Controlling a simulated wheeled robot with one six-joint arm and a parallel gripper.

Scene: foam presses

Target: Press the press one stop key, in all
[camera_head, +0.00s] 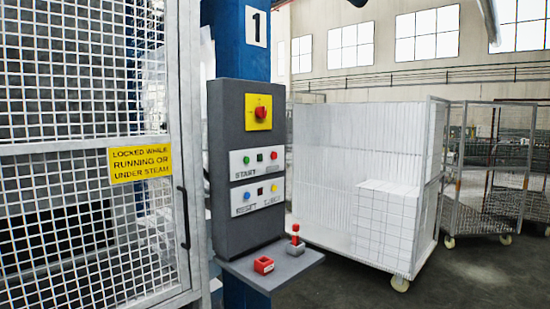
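The press one control box (247,225) is dark grey and hangs on a blue column under a plate with the number 1 (256,26). The label under the red key is too small to read surely. Above is a red knob (261,113) on a yellow square. The lower strip has a blue key (247,197) and a yellow key (274,188). My gripper is not in view.
A mesh gate (85,225) with a yellow sign (140,163) stands at left. A shelf (282,266) under the box holds a small red box (264,265) and a red-topped grey piece (295,245). A cart of white blocks (325,165) stands behind. Open floor lies at lower right.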

